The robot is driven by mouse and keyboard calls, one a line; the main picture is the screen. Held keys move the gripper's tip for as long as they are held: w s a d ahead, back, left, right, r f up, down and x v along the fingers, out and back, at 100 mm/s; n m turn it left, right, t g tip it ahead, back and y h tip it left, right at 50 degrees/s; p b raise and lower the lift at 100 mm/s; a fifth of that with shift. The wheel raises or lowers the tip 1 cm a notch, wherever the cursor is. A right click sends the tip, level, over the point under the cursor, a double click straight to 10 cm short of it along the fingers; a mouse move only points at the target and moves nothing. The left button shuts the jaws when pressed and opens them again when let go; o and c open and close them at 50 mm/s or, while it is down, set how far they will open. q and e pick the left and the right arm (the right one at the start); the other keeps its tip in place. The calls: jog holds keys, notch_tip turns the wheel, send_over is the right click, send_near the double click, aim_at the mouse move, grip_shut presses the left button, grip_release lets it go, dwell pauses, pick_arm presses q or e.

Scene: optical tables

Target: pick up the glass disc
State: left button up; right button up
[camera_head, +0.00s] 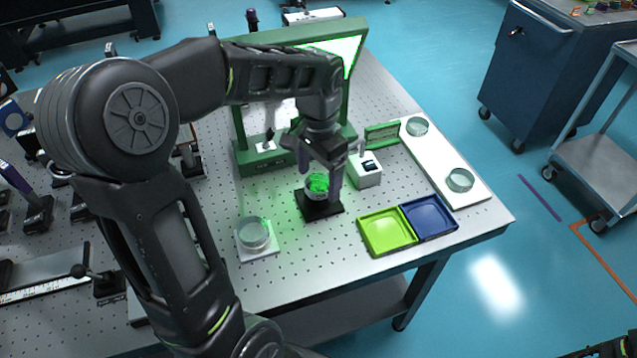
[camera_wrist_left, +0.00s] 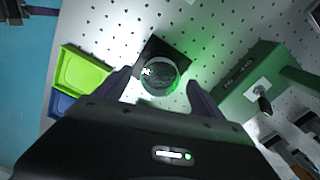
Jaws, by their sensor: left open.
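A round clear glass disc (camera_head: 318,184), glowing green, sits on a small black square stand (camera_head: 322,208) on the optical table. My left gripper (camera_head: 321,174) points down at the disc from above, fingers apart on either side of it. In the left wrist view the disc (camera_wrist_left: 158,76) lies between the two open finger tips (camera_wrist_left: 161,90), on the black stand (camera_wrist_left: 152,47). I cannot tell whether either finger touches it. More clear round glass pieces stand on a pale square base (camera_head: 254,234) and on a long white plate (camera_head: 460,180).
A green frame (camera_head: 243,150) stands close behind the stand. A white box (camera_head: 366,171) is just right of the gripper. A lime tray (camera_head: 387,233) and a blue tray (camera_head: 430,217) lie at the front right. Bare perforated tabletop (camera_head: 310,250) lies in front.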

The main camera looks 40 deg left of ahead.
pick_arm(q)
jog(key=shift+f, duration=0.4)
jog(key=c, duration=1.6)
